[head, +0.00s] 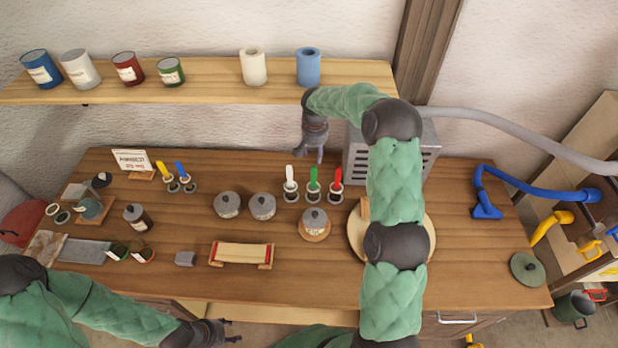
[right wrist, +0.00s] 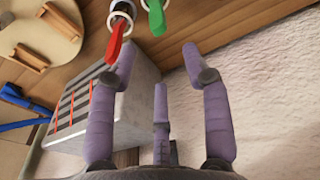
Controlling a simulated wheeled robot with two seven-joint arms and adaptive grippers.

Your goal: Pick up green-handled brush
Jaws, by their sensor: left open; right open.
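The green-handled brush (head: 314,180) stands upright in a small dark holder on the table, between a white-handled brush (head: 289,176) and a red-handled brush (head: 337,180). In the right wrist view the green handle (right wrist: 156,16) shows at the top, beside the red handle (right wrist: 115,42). My right gripper (head: 314,158) is open and empty, behind and above the brushes; its spread fingers (right wrist: 160,75) show in the right wrist view, apart from the green handle. My left gripper (head: 232,332) is open and empty at the table's front edge.
A grey slotted metal box (head: 352,164) stands right of the brushes, close to my right fingers. Lidded pots (head: 228,205) and a pot on a wooden coaster (head: 314,222) stand nearby. A shelf (head: 208,84) with cans runs above.

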